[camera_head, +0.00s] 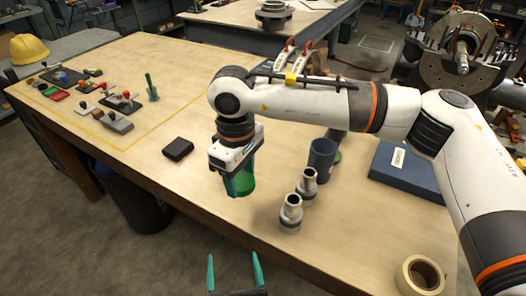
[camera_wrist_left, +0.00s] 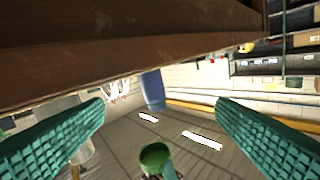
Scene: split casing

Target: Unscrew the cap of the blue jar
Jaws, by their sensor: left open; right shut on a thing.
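My right gripper (camera_head: 238,176) reaches down over the table from the right arm. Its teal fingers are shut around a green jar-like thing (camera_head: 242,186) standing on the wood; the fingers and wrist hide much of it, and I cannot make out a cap. A dark blue cylinder (camera_head: 322,160) stands upright to its right, apart from the gripper; I cannot tell if it is the blue jar. My left gripper (camera_head: 236,272) is open and empty at the front table edge. Its spread fingers also show in the left wrist view (camera_wrist_left: 160,128).
Two grey metal fittings (camera_head: 298,202) stand right of the held thing. A blue box (camera_head: 408,172), a tape roll (camera_head: 420,276) and a black block (camera_head: 178,149) lie on the table. Tools lie at the far left. The table's brown edge (camera_wrist_left: 120,50) fills the wrist view's top.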

